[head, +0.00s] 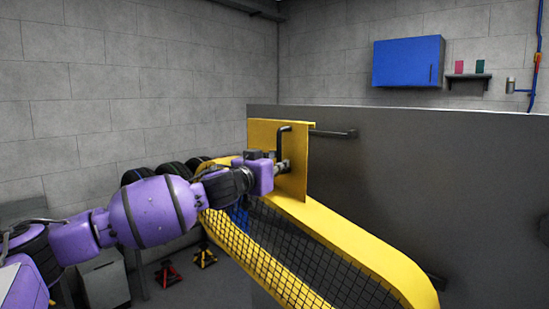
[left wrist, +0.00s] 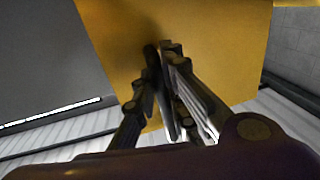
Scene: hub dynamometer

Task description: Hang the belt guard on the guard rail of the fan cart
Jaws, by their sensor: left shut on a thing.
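The yellow belt guard (head: 350,240) has a long rounded rim with black mesh and an upright plate with a lip along its top. The plate also fills much of the left wrist view (left wrist: 200,40). A black bent handle stands on the plate's near face. My left gripper (head: 281,167) is shut on this handle; its fingers (left wrist: 161,60) show against the plate. The dark guard rail (head: 335,133) runs along the large grey panel of the fan cart (head: 430,190). Its left part is hidden behind the plate. I cannot tell whether the lip rests on the rail. My right gripper is not in view.
A blue wall cabinet (head: 408,62) and a small shelf (head: 468,80) are on the back wall. Tyres (head: 172,169) stand behind my left arm. Red and yellow stands (head: 204,257) are on the floor, and a grey cabinet (head: 104,280) is at lower left.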

